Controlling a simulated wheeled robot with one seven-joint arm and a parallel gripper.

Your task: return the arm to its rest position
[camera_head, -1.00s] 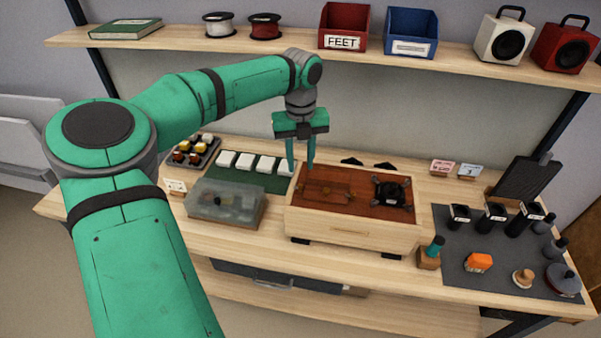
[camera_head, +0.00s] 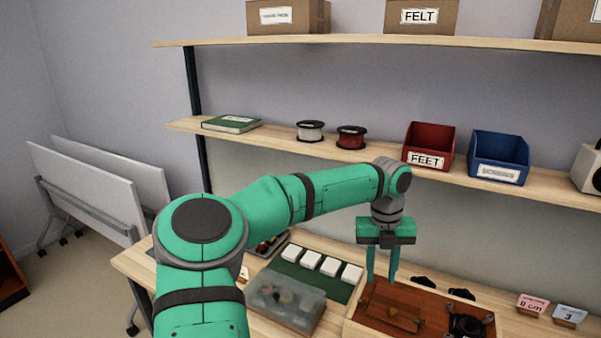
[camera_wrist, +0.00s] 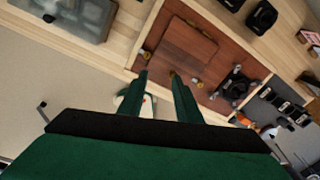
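My gripper (camera_head: 382,264) hangs fingers-down at the end of my green arm, above the wooden box with a red-brown top (camera_head: 372,311). Its two fingers are apart with nothing between them in the head view. In the wrist view the fingers (camera_wrist: 160,80) are also apart and empty, with the box top (camera_wrist: 190,57) beyond them. A wooden panel (camera_head: 395,308) with small brass-coloured parts lies on the box top below the fingers. A black speaker frame (camera_head: 468,325) lies to its right, partly cut off by the picture edge.
A clear lidded container (camera_head: 285,302) and a green mat (camera_head: 288,271) with white blocks are left of the box. Above is a shelf (camera_head: 280,141) with two spools, a red FEET bin (camera_head: 429,147) and a blue bin (camera_head: 497,158). White boards (camera_head: 95,190) lean at the left.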

